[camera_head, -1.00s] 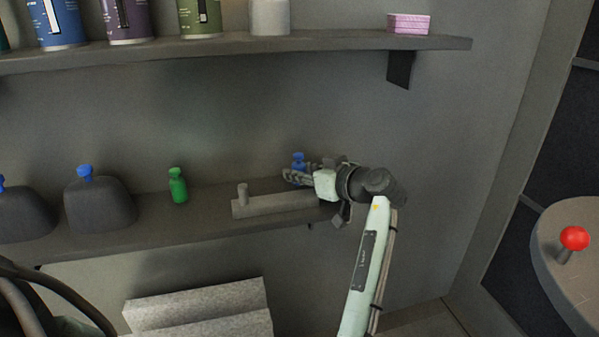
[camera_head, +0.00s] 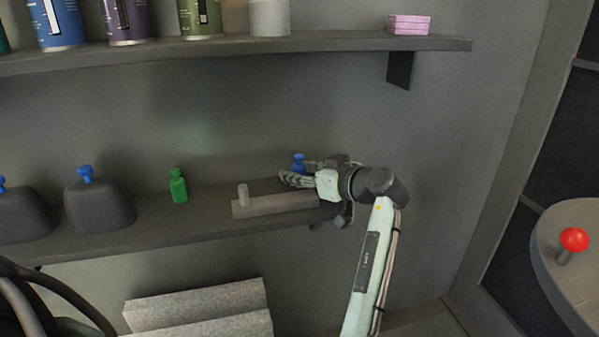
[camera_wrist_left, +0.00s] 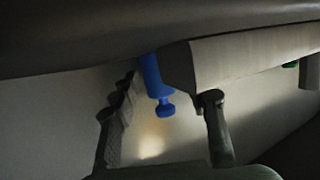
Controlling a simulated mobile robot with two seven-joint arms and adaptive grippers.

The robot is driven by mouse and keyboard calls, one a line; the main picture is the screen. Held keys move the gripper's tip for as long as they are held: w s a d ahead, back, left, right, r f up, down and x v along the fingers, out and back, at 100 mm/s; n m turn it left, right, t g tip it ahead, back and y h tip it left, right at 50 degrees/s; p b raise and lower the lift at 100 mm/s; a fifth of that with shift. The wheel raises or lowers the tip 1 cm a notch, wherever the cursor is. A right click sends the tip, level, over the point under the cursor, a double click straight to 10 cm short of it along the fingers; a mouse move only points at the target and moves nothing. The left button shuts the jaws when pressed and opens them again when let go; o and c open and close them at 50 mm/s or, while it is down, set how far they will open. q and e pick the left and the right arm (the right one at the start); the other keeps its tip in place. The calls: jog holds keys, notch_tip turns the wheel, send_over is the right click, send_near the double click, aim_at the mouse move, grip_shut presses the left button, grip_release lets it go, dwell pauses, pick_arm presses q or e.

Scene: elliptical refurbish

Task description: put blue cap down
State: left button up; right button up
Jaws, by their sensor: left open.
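The blue cap (camera_head: 299,161), a small knob-topped piece, stands at the right part of the lower shelf (camera_head: 150,233). Its lower part is hidden behind my left gripper (camera_head: 298,174) in the head view. In the left wrist view the blue cap (camera_wrist_left: 152,75) shows just beyond and between the two spread fingers of the left gripper (camera_wrist_left: 170,92). The left gripper is open, with a visible gap between at least one finger and the cap. Whether the other finger touches it I cannot tell. My right gripper is not in view.
A grey block with an upright peg (camera_head: 270,204) lies left of the gripper on the lower shelf. A green bottle-like piece (camera_head: 178,187) and dark containers with blue tops (camera_head: 100,208) stand further left. The upper shelf (camera_head: 340,45) holds cans and a pink box (camera_head: 409,24).

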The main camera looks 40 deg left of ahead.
pick_arm(q)
jog(key=v, duration=1.1)
jog(key=shift+s+d, duration=0.1)
jog(key=shift+d, duration=0.1)
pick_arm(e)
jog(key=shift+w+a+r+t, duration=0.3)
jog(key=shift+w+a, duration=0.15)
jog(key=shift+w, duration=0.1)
pick_arm(q)
jog(key=shift+r, duration=0.1)
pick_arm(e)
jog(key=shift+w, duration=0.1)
